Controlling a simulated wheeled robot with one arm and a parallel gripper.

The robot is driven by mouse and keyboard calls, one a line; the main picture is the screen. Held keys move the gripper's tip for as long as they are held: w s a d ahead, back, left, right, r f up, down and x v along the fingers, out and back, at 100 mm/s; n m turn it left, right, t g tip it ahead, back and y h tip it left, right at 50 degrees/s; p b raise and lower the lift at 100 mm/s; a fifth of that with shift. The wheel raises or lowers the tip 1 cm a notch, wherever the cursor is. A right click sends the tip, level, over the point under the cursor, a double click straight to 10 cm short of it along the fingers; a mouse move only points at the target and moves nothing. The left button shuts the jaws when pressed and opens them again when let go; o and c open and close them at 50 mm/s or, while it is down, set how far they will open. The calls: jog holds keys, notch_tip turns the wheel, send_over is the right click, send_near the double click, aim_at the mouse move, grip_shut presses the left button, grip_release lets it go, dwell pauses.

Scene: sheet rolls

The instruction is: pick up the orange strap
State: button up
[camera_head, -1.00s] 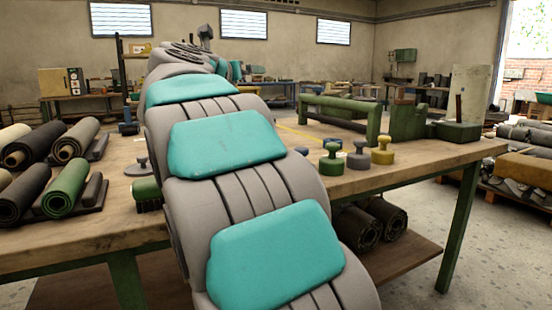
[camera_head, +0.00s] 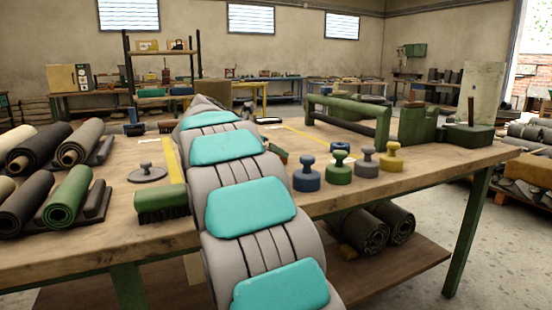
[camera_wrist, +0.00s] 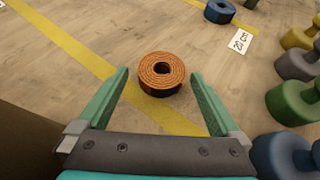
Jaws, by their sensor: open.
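The orange strap (camera_wrist: 160,83) is a tight coil with a dark hole in its middle. In the wrist view it lies flat on the wooden tabletop, partly over a yellow line. My gripper (camera_wrist: 159,74) is open, its two green fingers pointing toward the coil with one tip to each side of it in the picture. The fingers hold nothing, and I cannot tell how high they are above the table. In the head view my arm covers the strap and most of my gripper.
Blue (camera_head: 306,178), green (camera_head: 339,170), grey (camera_head: 366,164) and yellow (camera_head: 391,158) knobbed weights stand right of my arm. A green brush (camera_head: 161,200) and a grey knobbed disc (camera_head: 148,174) lie left of it. Rolled sheets (camera_head: 68,195) fill the left end. A green roller frame (camera_head: 345,122) stands behind.

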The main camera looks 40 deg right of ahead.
jog(key=x, duration=0.3)
jog(key=shift+s+d+r, duration=0.1)
jog(key=shift+s, duration=0.05)
jog(key=shift+w+d+f, duration=0.25)
jog(key=shift+d+f, duration=0.1)
jog(key=shift+d, duration=0.1)
jog(key=c, duration=1.1)
jog(key=shift+r, duration=0.15)
